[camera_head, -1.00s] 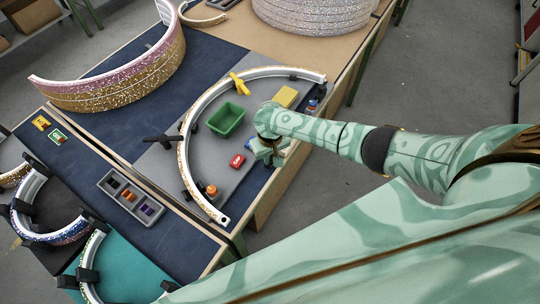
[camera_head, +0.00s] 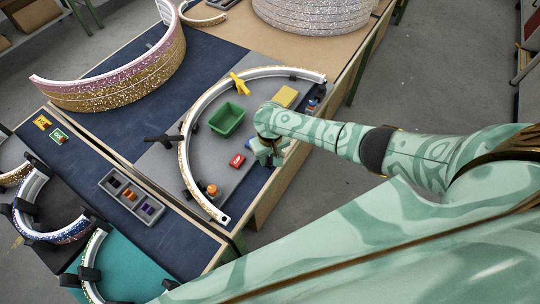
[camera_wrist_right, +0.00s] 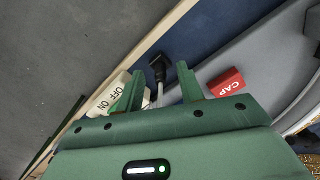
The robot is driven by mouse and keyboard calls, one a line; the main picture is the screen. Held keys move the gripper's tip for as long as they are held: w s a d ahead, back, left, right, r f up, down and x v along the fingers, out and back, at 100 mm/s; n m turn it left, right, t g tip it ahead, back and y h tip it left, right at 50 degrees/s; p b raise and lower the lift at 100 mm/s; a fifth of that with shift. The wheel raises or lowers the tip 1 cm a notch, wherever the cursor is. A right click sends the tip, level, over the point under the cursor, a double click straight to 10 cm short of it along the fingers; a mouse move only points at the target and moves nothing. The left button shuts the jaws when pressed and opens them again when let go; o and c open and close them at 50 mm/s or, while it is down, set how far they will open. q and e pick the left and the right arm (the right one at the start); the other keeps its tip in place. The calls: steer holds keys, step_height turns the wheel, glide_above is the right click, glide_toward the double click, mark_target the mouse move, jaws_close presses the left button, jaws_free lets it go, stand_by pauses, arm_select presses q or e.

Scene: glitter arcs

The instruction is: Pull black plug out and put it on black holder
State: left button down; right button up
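In the right wrist view a black plug (camera_wrist_right: 158,68) with a pale grey lead lies on the dark blue table surface, just beyond and between my fingertips. My right gripper (camera_wrist_right: 158,82) is open, with no object gripped between its green fingers. In the head view the right gripper (camera_head: 268,154) is low over the front edge of the grey board, mostly hidden by its wrist. The plug cannot be made out there. A grey tray (camera_head: 120,204) at the left has black, orange and purple inserts; the black holder (camera_head: 114,183) appears to be the black one. My left gripper is out of view.
A red CAP block (camera_wrist_right: 226,82) is right of the other finger. A green bin (camera_head: 227,119), yellow block (camera_head: 285,97) and white arc (camera_head: 188,118) are on the grey board.

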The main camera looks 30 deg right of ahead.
step_height(320, 180, up, 16)
steer(key=p, duration=0.7)
steer(key=shift+s+p, duration=0.15)
steer(key=shift+p, duration=0.15)
steer(key=shift+f, duration=0.1)
steer(key=s+d+f+b, duration=0.1)
steer(key=s+f+b, duration=0.3)
steer(key=f, duration=0.6)
steer(key=s+d+f+t+b, duration=0.1)
steer(key=s+f, duration=0.5)
steer(key=f, duration=0.4)
steer(key=s+d+f+b, duration=0.1)
steer(key=s+f+b, duration=0.3)
steer(key=f, duration=0.6)
steer(key=s+f+n+b, duration=0.1)
steer(key=s+f, duration=0.3)
steer(key=s, duration=0.5)
steer(key=s+f+n+b, duration=0.1)
steer(key=s+f, duration=0.4)
steer(key=s, duration=0.5)
steer(key=s+f+n+b, duration=0.1)
steer(key=s+f+b, duration=0.1)
steer(key=s+f, duration=0.3)
steer(key=s, duration=0.4)
steer(key=shift+s+d+f+n+b, duration=0.15)
steer(key=shift+s+d+n+b, duration=0.1)
steer(key=shift+n+b, duration=0.15)
